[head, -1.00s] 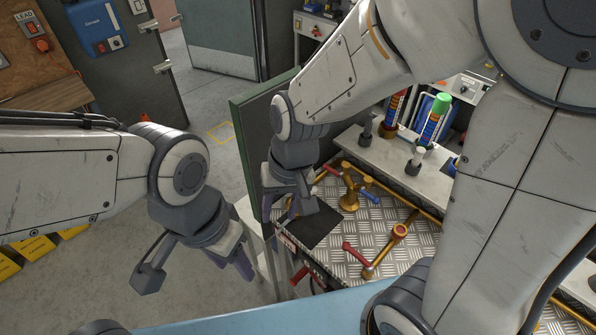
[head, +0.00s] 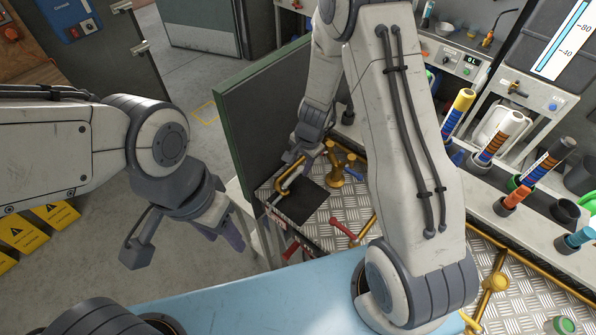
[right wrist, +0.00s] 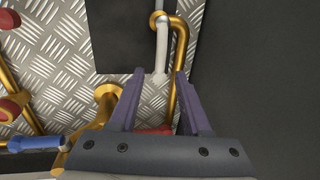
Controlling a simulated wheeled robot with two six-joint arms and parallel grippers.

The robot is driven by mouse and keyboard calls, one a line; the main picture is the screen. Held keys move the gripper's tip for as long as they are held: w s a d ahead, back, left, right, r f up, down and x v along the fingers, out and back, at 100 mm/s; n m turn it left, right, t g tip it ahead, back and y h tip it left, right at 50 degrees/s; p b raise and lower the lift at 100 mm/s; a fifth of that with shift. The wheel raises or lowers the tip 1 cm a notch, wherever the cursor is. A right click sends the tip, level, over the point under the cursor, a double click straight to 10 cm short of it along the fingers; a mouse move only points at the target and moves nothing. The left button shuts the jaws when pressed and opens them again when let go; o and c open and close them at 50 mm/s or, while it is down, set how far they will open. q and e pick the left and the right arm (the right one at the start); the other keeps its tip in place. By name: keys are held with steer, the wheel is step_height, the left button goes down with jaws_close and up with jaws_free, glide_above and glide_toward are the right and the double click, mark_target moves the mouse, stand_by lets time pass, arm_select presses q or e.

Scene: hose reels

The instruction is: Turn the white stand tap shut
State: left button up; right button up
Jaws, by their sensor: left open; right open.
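The white stand tap shows in the right wrist view as a white lever handle (right wrist: 161,48) at a bent brass pipe (right wrist: 181,50). My right gripper (right wrist: 160,74) is open, its fingertips on either side of the handle's near end; I cannot tell whether they touch it. In the head view my right gripper (head: 297,162) is at the brass pipe (head: 286,182) by the bench's left edge, and the white handle is hard to make out there. My left gripper (head: 222,235) is open and empty, over the floor at the left.
A green panel (head: 265,105) stands close to the left of my right gripper. A brass stand (head: 335,172) with a blue handle (head: 351,160) is just right. A red handle (head: 341,228) lies nearer, past a black mat (head: 302,200). Several coloured cylinders stand at right.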

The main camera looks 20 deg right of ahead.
mark_target(293, 178)
steer(key=shift+w+a+f+b, duration=0.1)
steer(key=shift+w+f+b, duration=0.1)
steer(key=shift+f, duration=0.5)
steer(key=shift+w+a+f+b, duration=0.1)
steer(key=shift+f+b, duration=0.1)
steer(key=shift+f, duration=0.45)
steer(key=shift+s, duration=0.1)
jaws_close()
stand_by(0.3)
